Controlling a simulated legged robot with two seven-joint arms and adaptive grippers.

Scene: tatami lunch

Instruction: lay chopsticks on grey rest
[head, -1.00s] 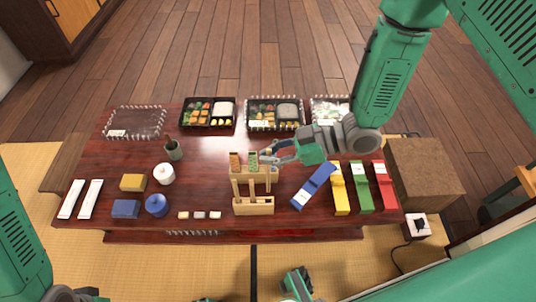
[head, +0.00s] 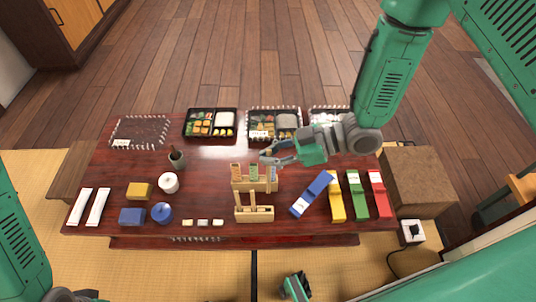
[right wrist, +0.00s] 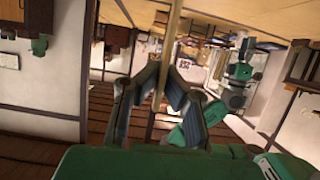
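In the head view a small greyish block (head: 202,222) lies between two paler ones on the near table edge; it looks like the grey rest. A wooden stand (head: 240,186) at table centre holds upright pieces with brown (head: 237,171), green (head: 254,172) and blue (head: 274,173) tops. These may be the chopsticks; they are too small to tell.
Another wooden holder (head: 254,213) stands in front. White packets (head: 79,207), a cup (head: 177,159), a white pot (head: 168,182) and a blue pot (head: 162,213) are left. Blue, yellow, green and red boxes (head: 376,193) are right. Lunch trays (head: 211,136) line the back.

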